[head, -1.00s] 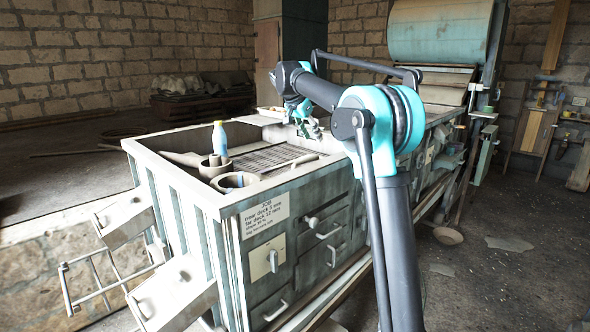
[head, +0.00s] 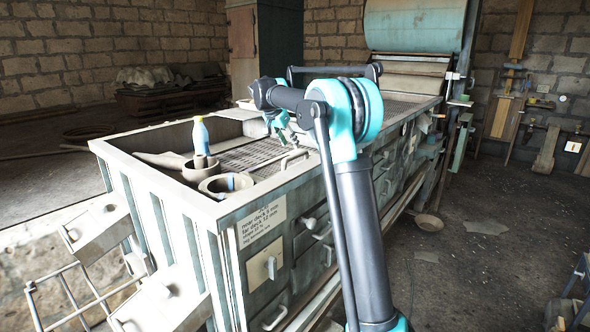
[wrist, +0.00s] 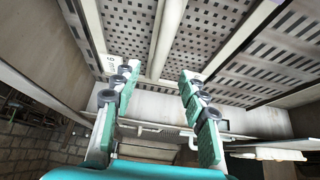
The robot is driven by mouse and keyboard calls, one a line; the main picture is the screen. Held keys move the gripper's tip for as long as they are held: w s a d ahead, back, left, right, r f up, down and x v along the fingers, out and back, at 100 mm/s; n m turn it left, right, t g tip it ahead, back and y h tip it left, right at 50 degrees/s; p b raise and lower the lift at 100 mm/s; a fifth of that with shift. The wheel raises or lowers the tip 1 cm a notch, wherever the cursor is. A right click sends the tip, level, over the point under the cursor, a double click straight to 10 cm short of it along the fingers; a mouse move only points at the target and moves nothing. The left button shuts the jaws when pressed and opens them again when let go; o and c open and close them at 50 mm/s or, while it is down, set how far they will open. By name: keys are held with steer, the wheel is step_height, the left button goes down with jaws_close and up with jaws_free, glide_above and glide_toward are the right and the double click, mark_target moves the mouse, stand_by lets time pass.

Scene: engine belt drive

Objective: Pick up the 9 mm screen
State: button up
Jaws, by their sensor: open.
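My gripper (wrist: 158,78) is open and empty in the wrist view, its two green-padded fingers apart below the perforated panels. A panel with square holes (wrist: 125,28) lies left of a pale bar. It carries a small white tag (wrist: 111,64) whose mark I cannot read for certain. I cannot tell which panel is the 9 mm screen. In the head view my gripper (head: 280,124) hangs over the box-like machine, near a dark grid deck (head: 250,157). My arm hides part of it.
The machine's rim (head: 230,204) surrounds the deck. A blue-and-white bottle (head: 200,137), a cup (head: 200,168) and a round bowl (head: 226,185) stand at its near end. A sign (head: 262,220) mentions near and far decks. Floor at right is mostly clear.

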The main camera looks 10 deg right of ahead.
mark_target(296, 155)
steer(key=x, duration=0.8)
steer(key=shift+f, duration=0.3)
jaws_close()
